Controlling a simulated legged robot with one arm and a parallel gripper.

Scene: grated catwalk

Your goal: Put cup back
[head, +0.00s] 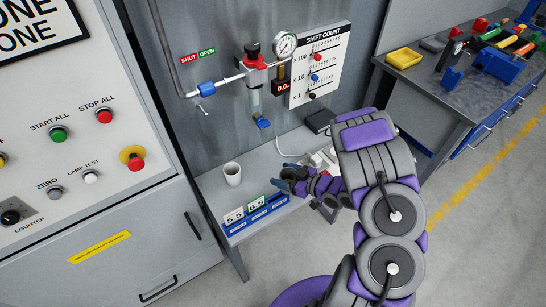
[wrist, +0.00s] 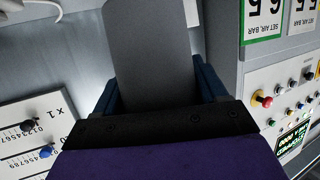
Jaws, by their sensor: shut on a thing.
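A white cup (head: 232,174) stands upright on the small grey table under the pipework, left of my gripper and apart from it. My gripper (head: 288,180) is low over the same table, near the blue card rack. In the wrist view, a plain grey flat-looking piece (wrist: 152,50) sits between its two dark blue fingers (wrist: 156,95). The gripper is shut on this piece; what it is I cannot tell. The cup is not recognisable in the wrist view.
The blue card rack (head: 258,217) with number cards sits at the table's front edge. A valve with a gauge (head: 284,44) and the shift count board (head: 319,65) are above. A control cabinet (head: 95,120) stands left, a workbench (head: 450,85) right.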

